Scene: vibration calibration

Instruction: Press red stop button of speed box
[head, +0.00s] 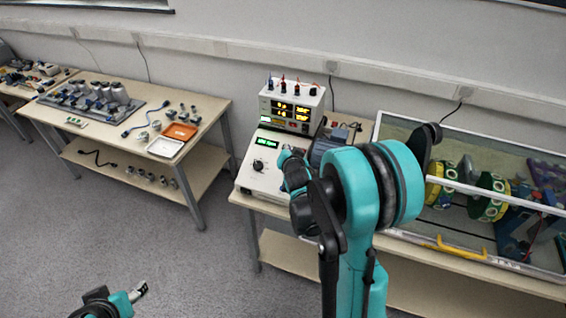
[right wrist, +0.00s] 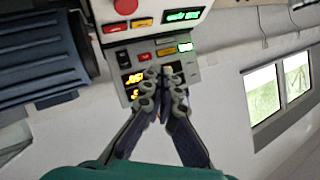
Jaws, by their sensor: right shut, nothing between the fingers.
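The speed box (head: 262,180) is a white sloped box with a green display and a dark knob. My right arm covers its right part in the head view. In the right wrist view the box's panel (right wrist: 158,10) shows a red round button (right wrist: 126,6), a red rectangular button (right wrist: 143,22) and a yellow one beside it. I cannot tell which red one is the stop button. My right gripper (right wrist: 162,80) is shut and empty, its fingertips over the display unit, apart from the red buttons in that view. My left gripper (head: 139,291) is low at left; its jaws are unclear.
The display unit (head: 291,106) with yellow digits stands behind the speed box. A dark blue motor (right wrist: 35,65) is beside them. A glass-sided case (head: 440,246) with green and yellow discs fills the right of the table. Another table (head: 110,140) holds small parts and trays.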

